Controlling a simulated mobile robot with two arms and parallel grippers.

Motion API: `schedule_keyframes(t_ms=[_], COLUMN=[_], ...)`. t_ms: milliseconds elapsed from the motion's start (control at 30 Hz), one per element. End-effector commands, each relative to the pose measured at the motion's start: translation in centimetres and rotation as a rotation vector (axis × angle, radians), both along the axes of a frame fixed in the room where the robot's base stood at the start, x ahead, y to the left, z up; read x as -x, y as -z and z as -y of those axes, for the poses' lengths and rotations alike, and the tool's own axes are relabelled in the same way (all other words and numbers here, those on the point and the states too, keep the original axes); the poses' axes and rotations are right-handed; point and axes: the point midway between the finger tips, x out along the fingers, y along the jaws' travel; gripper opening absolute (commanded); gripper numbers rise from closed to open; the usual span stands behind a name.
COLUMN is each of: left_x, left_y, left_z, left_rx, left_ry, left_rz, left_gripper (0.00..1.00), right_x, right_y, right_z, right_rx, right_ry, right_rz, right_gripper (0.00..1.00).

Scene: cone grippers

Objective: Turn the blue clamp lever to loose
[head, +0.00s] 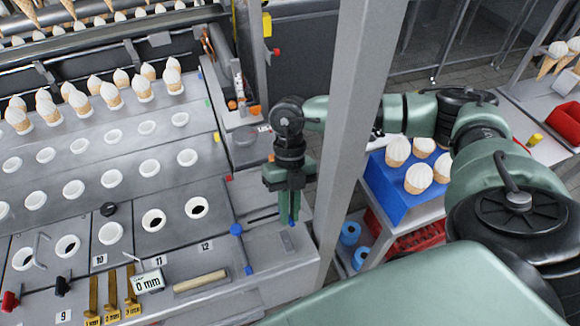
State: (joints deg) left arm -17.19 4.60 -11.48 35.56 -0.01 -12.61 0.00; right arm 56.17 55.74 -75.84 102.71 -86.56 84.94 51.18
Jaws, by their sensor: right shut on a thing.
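The blue clamp lever (242,250) is at the right end of the front panel, near label 12. It has a round blue knob at its upper end and a thin rod running down to a blue tip. My right gripper (289,220) points down to the right of the lever, with a gap between them in the picture. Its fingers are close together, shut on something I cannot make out. A small grey piece (287,241) shows just below the fingertips; I cannot tell whether they touch it. My left gripper is not in view.
A grey post (345,150) stands just right of my right gripper. Ice cream cones stand in a blue tray (385,190) beyond it. On the panel lie a wooden bar (200,281), a 0 mm display (149,282) and brass gauges (132,295). White-rimmed holes fill the left.

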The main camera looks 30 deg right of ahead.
Motion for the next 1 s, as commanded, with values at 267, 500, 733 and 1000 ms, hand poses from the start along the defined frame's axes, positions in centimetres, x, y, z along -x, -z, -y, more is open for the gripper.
schedule_keyframes(t_ms=[267, 500, 733, 1000], left_x=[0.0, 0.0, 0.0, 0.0], left_y=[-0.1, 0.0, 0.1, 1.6], left_z=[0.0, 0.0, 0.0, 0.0], left_rx=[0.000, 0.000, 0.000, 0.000], left_ry=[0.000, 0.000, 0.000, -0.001], left_rz=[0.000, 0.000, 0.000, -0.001], left_gripper=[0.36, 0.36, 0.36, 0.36], right_x=[-0.5, -0.4, -0.3, -1.8], right_y=[-0.4, -0.3, -0.3, -3.6], right_z=[0.1, 0.0, 0.1, 1.0], right_rx=[-0.002, -0.001, -0.001, -0.001], right_ry=[0.008, 0.005, 0.003, 0.005], right_rz=[0.014, 0.011, 0.007, 0.013], right_gripper=[0.00, 0.22, 0.22, 0.22])
